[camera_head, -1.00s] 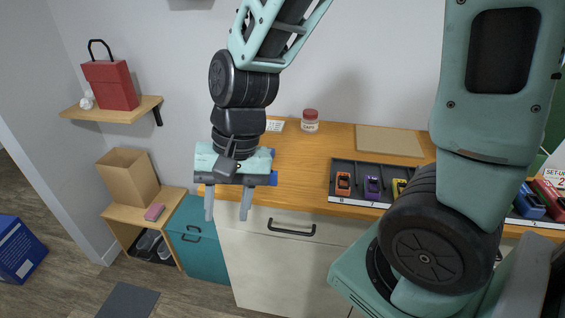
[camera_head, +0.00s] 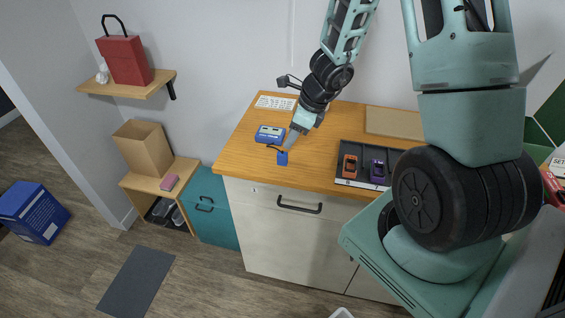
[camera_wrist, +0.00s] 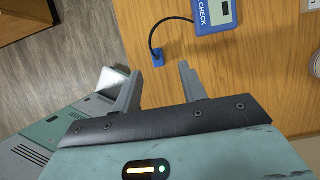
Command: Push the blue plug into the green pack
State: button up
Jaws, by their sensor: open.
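The blue plug (camera_head: 282,158) lies on the wooden counter near its front edge. A black cable joins it to the blue checker box (camera_head: 270,134) just behind it. In the wrist view, the plug (camera_wrist: 158,60) is ahead of and between my two spread fingertips, and the checker box (camera_wrist: 213,14), marked CHECK, is beyond the right finger. My gripper (camera_head: 290,141) is over the counter, pointing down beside the plug; it also shows in the wrist view (camera_wrist: 160,72), open and empty. I cannot make out a green pack; my arm covers part of the tray.
A dark tray (camera_head: 343,176) on the counter's right holds an orange piece (camera_head: 350,166) and a purple piece (camera_head: 377,171). A tan board (camera_head: 394,122) and a white keyboard-like card (camera_head: 276,102) lie at the back. The counter's front left is bare.

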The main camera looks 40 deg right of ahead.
aim_at(283, 153)
jog(key=x, duration=0.3)
jog(key=shift+b, duration=0.4)
jog(key=x, duration=0.1)
jog(key=b+x, duration=0.2)
jog(key=x, duration=0.1)
jog(key=shift+s+f, duration=0.1)
jog(key=shift+s, duration=0.2)
jog(key=shift+w+a+f, duration=0.2)
jog(key=shift+f, duration=0.3)
grip_shut()
